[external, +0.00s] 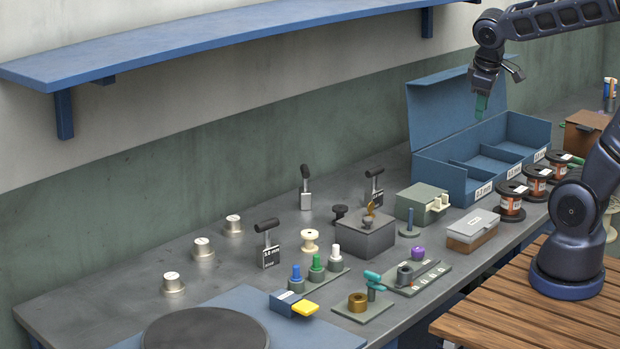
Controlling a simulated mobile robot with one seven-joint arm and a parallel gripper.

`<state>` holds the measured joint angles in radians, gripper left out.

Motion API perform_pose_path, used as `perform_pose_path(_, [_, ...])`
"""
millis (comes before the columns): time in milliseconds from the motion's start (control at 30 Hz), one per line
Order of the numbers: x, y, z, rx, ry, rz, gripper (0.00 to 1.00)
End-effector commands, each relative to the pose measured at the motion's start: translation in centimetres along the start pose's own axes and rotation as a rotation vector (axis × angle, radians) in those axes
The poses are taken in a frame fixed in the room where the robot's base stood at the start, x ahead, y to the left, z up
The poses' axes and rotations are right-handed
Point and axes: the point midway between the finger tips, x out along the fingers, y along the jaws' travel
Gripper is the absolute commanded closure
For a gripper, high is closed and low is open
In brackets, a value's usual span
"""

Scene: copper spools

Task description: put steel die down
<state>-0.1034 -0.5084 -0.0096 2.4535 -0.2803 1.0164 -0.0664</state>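My gripper (483,102) hangs in the air at the upper right, pointing down, in front of the raised lid of the blue box. A small teal-green piece shows at its tip; I cannot tell whether it is a fingertip or something held. No steel die can be made out for certain in the gripper. Three short silver metal cylinders (202,247) stand in a row at the left of the grey bench. Black-handled metal blocks with labels stand further right, one of them a labelled block (271,257) near the middle.
The blue box (456,182) has open compartments. Copper spools (511,201) stand along its front. A grey block (366,237), a clear-lidded box (472,230) and small trays crowd the bench's middle and front. A blue shelf (200,42) runs above. The bench's back left is clear.

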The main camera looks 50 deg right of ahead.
Motion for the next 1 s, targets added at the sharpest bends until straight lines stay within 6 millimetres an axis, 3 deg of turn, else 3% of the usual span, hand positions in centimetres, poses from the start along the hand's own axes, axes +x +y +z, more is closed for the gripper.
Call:
perform_pose_path(200, [-2.1,-1.7,3.2,0.199,0.127,-0.105,0.67])
perform_pose_path(400, [-3.1,-2.8,4.5,0.304,0.198,-0.167,0.67])
perform_pose_path(1000, [-3.3,-3.1,4.8,0.328,0.213,-0.182,0.67])
